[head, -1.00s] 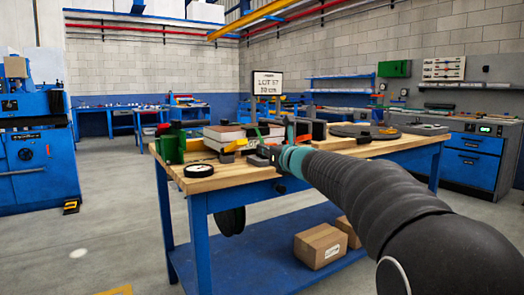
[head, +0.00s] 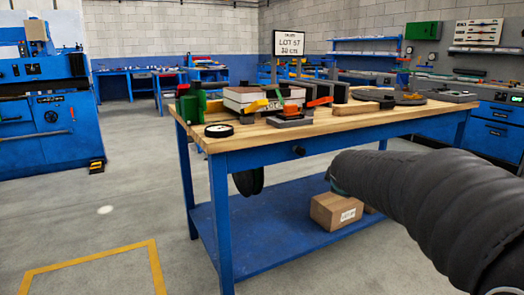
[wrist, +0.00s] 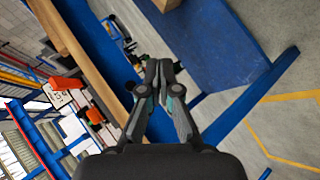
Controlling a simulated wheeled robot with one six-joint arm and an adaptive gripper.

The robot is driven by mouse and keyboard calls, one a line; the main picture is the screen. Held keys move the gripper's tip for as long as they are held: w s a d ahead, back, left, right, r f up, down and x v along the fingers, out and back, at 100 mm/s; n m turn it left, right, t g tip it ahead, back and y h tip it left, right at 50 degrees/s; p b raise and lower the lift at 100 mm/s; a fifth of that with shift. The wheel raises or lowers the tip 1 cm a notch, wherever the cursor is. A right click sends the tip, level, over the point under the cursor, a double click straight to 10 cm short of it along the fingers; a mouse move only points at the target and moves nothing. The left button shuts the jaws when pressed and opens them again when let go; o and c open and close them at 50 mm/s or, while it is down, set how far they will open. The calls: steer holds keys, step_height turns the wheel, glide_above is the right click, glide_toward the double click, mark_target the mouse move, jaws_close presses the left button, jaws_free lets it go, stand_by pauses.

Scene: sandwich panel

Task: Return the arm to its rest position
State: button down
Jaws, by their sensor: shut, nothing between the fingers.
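My arm, in a dark ribbed sleeve, reaches in from the lower right of the head view, and its end is in front of the workbench. My gripper (wrist: 160,75) shows in the wrist view with its fingertips together and nothing between them. The wooden-topped workbench (head: 262,136) stands beyond the arm, with blue legs and a blue lower shelf (head: 262,222). The gripper is apart from the bench top.
The bench holds a sandwich panel stack (head: 250,97), a black round gauge (head: 219,130), green blocks (head: 190,103), an orange-handled clamp (head: 318,102) and a lot sign (head: 289,43). A cardboard box (head: 336,211) sits on the shelf.

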steer(key=s+a+f+m+g+y, duration=0.1)
steer(key=s+m, duration=0.3)
steer(key=s, duration=0.7)
steer(key=s+a+f+m+g+y+p, duration=0.1)
steer(key=s+f+m, duration=0.3)
steer(key=s, duration=0.8)
steer(key=s+a+f+m+g, duration=0.2)
steer(key=s+a+m+g, duration=0.1)
steer(key=s, duration=0.8)
steer(key=shift+s+a+f+m+y, duration=0.2)
steer(key=shift+a+f+m+y, duration=0.15)
steer(key=shift+f+m+y, duration=0.05)
